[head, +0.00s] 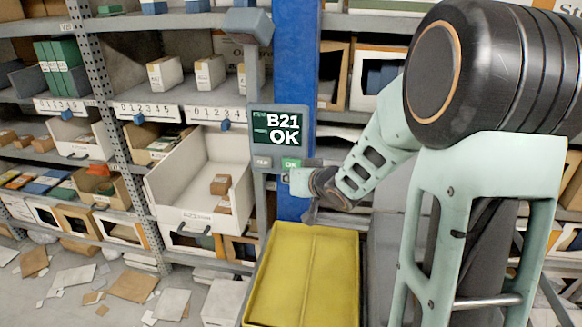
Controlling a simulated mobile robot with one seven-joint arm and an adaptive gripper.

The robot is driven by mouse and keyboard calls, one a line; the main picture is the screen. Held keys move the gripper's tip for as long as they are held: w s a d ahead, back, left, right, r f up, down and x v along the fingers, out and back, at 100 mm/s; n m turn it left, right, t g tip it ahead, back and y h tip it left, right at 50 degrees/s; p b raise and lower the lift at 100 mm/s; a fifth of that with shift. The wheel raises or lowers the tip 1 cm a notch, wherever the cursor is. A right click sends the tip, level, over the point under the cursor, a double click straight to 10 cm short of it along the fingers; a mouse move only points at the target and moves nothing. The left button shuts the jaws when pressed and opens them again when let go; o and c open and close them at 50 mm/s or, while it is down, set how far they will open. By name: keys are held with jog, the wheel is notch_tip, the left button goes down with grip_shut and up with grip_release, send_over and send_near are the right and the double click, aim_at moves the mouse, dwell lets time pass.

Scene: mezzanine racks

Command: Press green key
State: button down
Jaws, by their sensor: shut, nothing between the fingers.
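The green key (291,163) is a small bright green button marked OK, at the lower right of a grey panel. Above it, the panel's dark screen (277,128) reads "B21 OK". My gripper (293,178) is shut and empty, at the end of my arm just below and right of the green key. It is small in the view and its fingertips are hard to make out. I cannot tell whether it touches the key or the panel. The upper part of the green key is visible; its lower edge is close to my gripper.
A grey key (262,163) sits left of the green key. The panel stands by a blue post (296,60). A yellow tray (302,280) lies below my gripper. A white bin (195,215) with small boxes sits on the shelf at left. Cardboard scraps (132,286) litter the floor.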

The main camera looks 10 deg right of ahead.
jog(key=shift+s+a, duration=0.2)
jog(key=shift+s, duration=0.3)
jog(key=shift+s+a, duration=0.2)
jog(key=shift+s, duration=0.3)
